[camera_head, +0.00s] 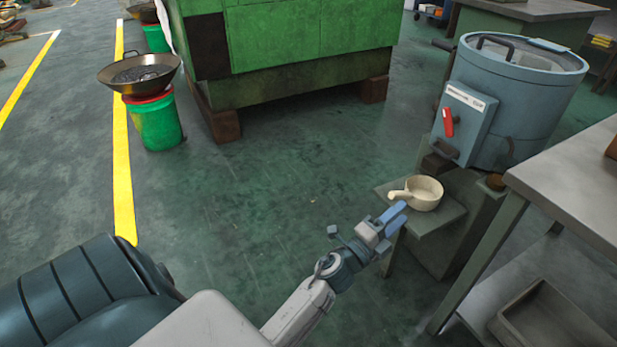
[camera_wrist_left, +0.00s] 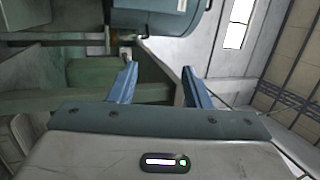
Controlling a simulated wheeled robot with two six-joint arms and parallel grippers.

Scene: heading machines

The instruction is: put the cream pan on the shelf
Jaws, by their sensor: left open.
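The cream pan (camera_head: 427,193) sits upright on a small grey-green ledge (camera_head: 450,213) in front of the blue machine, its short handle pointing left. My left gripper (camera_head: 394,216) is open and empty, just left of and nearer than the pan, with its blue fingers pointing toward the handle. In the left wrist view the two blue fingers (camera_wrist_left: 160,84) stand apart with nothing between them; I cannot make out the pan clearly there. A lower shelf (camera_head: 535,265) shows under the grey bench at right. My right gripper is not in view.
The blue drum machine (camera_head: 520,95) stands behind the ledge. The grey bench (camera_head: 575,170) is close on the right, with a brown tray (camera_head: 550,318) below its top. A green machine (camera_head: 300,45) and a green bucket (camera_head: 155,122) stand further back. The middle floor is clear.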

